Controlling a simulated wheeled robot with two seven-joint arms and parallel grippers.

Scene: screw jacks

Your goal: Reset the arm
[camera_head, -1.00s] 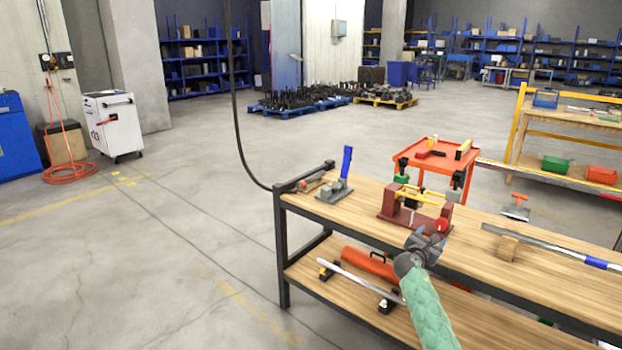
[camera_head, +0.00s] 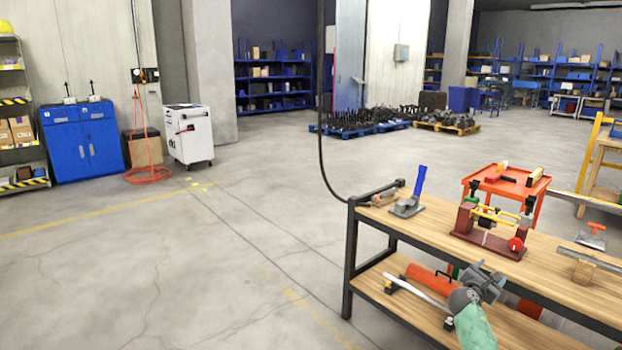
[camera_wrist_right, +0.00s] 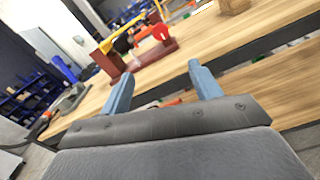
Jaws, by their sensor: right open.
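My right gripper (camera_head: 490,273) is in front of the near edge of the wooden workbench (camera_head: 560,268), with my green-covered arm below it in the head view. In the right wrist view its two blue-grey fingers (camera_wrist_right: 162,92) stand wide apart with nothing between them. Beyond the fingers, a dark red fixture with a yellow bar and a red knob (camera_head: 488,243) sits on the bench top; it also shows in the right wrist view (camera_wrist_right: 135,58). The gripper is apart from it. My left gripper is not in view.
A clamp with a blue handle (camera_head: 410,200) stands at the bench's left end. A red tool cart (camera_head: 500,187) is behind the bench. An orange cylinder (camera_head: 428,278) lies on the lower shelf. The floor (camera_head: 200,265) left of the bench is clear.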

